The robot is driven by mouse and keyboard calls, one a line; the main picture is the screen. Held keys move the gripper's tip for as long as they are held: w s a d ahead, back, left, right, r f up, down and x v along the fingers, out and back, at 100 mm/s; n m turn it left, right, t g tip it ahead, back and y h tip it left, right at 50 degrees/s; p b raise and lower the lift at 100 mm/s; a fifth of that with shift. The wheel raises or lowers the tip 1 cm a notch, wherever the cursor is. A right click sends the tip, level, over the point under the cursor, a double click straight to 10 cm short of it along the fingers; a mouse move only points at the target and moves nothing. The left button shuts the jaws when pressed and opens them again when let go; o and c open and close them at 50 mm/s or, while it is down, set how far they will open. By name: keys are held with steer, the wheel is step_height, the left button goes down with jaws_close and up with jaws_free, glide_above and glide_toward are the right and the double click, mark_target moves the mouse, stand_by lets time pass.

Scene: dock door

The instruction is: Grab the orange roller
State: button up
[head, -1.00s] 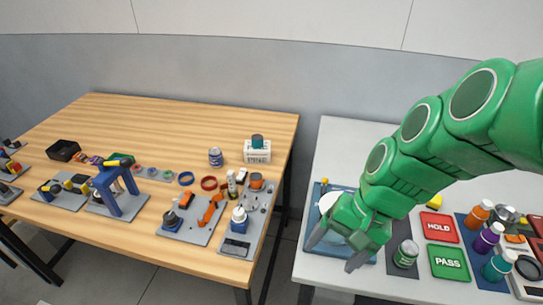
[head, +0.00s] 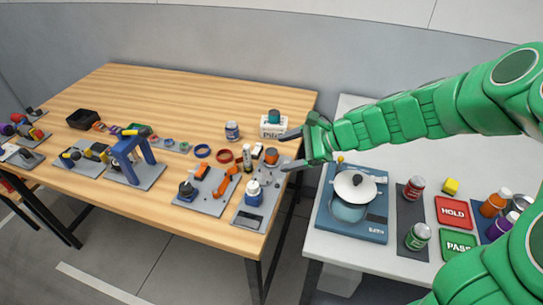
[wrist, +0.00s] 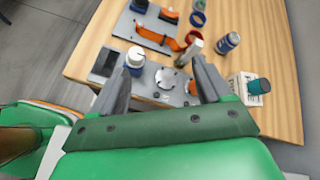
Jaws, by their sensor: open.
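An orange, bent, elongated tool (head: 228,186) lies on a grey plate on the wooden table; it may be the orange roller, but I cannot be sure. It also shows in the wrist view (wrist: 160,38), beyond my fingertips. A smaller orange block (head: 202,171) lies behind it. An orange-topped round item (head: 271,156) stands on the neighbouring grey plate, close to my fingers in the head view. My gripper (head: 284,151) is open and empty above the table's right end. In the wrist view its fingers (wrist: 162,68) spread over the right grey plate, apart from the orange tool.
A white-and-blue bottle (head: 253,191), a small jar (head: 232,131) and a teal-topped white box (head: 273,124) stand nearby. A blue stand (head: 128,158) is farther left. A gap separates the wooden table (head: 190,95) from the white table with a pot (head: 355,187). The wooden table's back is clear.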

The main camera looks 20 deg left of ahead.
steer(key=w+a+f+m+t, duration=0.1)
steer(key=w+f+m, duration=0.3)
steer(key=w, duration=0.2)
steer(key=m+t, duration=0.2)
steer(key=m, duration=0.3)
glide_toward(273, 152)
steer(key=f, duration=0.2)
steer(key=shift+w+a+f+y, duration=0.2)
steer(key=shift+a+f, duration=0.05)
steer(key=shift+a, duration=0.45)
steer(key=shift+w+a+f+y, duration=0.2)
steer(key=shift+a+f, duration=0.05)
steer(key=shift+a, duration=0.4)
steer(key=shift+r+x, duration=0.2)
steer(key=shift+x, duration=2.5)
steer(key=shift+c, duration=0.4)
steer(key=c, duration=1.2)
steer(key=shift+o, duration=0.2)
steer(key=shift+r, duration=0.1)
